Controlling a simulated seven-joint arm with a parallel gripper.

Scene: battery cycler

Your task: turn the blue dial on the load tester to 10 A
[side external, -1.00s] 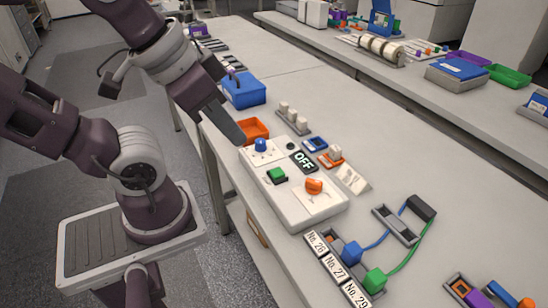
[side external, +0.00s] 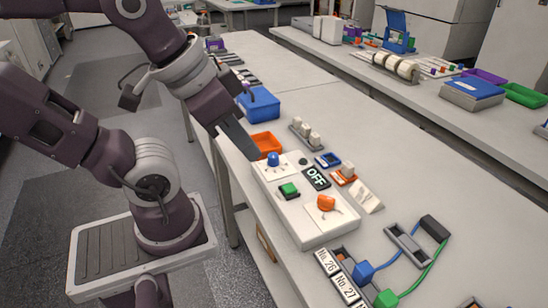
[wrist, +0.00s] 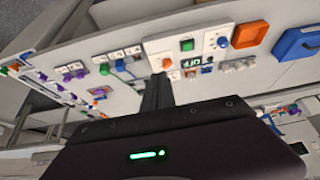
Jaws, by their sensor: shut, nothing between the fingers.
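The load tester (side external: 318,230) is a white box on the bench. Its blue dial (side external: 273,159) sits on a white plate at the far left corner. The dial also shows in the wrist view (wrist: 222,42); its setting is too small to read. A display (side external: 316,178) on the tester reads OFF. My gripper (side external: 253,154) is shut and empty, its tip just left of the blue dial in the side view. In the wrist view the dark fingers (wrist: 157,92) lie below and left of the dial, apart from it in the picture. I cannot tell the gap in depth.
The tester also carries a green button (side external: 288,190) and an orange knob (side external: 326,202). Blue and green cables (side external: 425,262) lie to the right.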

